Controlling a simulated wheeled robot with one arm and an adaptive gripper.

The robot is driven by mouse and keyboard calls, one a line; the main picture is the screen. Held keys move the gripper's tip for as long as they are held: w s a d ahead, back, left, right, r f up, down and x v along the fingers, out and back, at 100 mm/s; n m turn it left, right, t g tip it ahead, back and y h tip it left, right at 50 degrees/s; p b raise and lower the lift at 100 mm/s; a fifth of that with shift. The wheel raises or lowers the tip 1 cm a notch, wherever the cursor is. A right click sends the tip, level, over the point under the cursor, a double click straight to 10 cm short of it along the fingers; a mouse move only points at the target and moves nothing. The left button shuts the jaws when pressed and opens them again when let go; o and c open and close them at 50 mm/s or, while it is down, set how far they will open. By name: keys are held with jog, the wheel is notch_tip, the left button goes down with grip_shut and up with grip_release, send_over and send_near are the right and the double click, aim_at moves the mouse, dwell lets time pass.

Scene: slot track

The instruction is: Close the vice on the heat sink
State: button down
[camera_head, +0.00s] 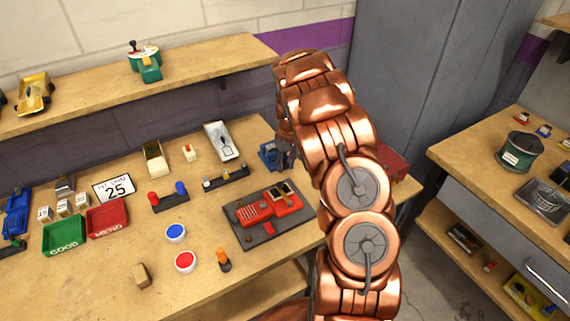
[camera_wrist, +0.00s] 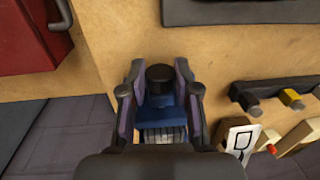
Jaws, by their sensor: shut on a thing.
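The blue vice (camera_head: 267,155) stands near the back right of the workbench. In the wrist view the blue vice (camera_wrist: 160,113) lies between my fingers, with a round black knob (camera_wrist: 160,76) at its end. My gripper (camera_wrist: 159,68) is shut on the vice, with a finger on each side. The exact contact is partly hidden. A grey ribbed piece, apparently the heat sink (camera_wrist: 162,135), shows behind the blue part, partly covered by my gripper. I cannot tell whether the vice jaws touch it. In the head view my gripper (camera_head: 285,158) is partly hidden by my arm.
A dark mat with a red car (camera_head: 268,208) lies in front of the vice. A black rack (camera_head: 225,178) and a white tray (camera_head: 222,141) are close to its left. A red box (camera_head: 393,166) is to the right, partly behind my arm.

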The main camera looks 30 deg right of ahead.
jog(key=shift+f+y+b, duration=0.15)
jog(key=shift+y+b, duration=0.15)
jog(key=shift+b, duration=0.15)
jog(key=shift+d+f+y+b, duration=0.15)
jog(key=shift+y+b, duration=0.55)
jog(key=shift+b, duration=0.45)
jog(key=y+b, duration=0.1)
jog(key=b, duration=0.1)
jog(key=y+b, duration=0.1)
jog(key=b, duration=0.1)
jog(key=shift+d+t+y, duration=0.25)
jog(key=shift+t+y, duration=0.05)
jog(key=shift+y, duration=0.1)
jog(key=shift+d+y+b, duration=0.1)
jog(key=shift+y+b, duration=1)
jog(key=shift+b, duration=0.15)
jog(key=shift+s, duration=0.1)
jog(key=c, duration=0.8)
grip_release()
jog(key=shift+r, duration=0.25)
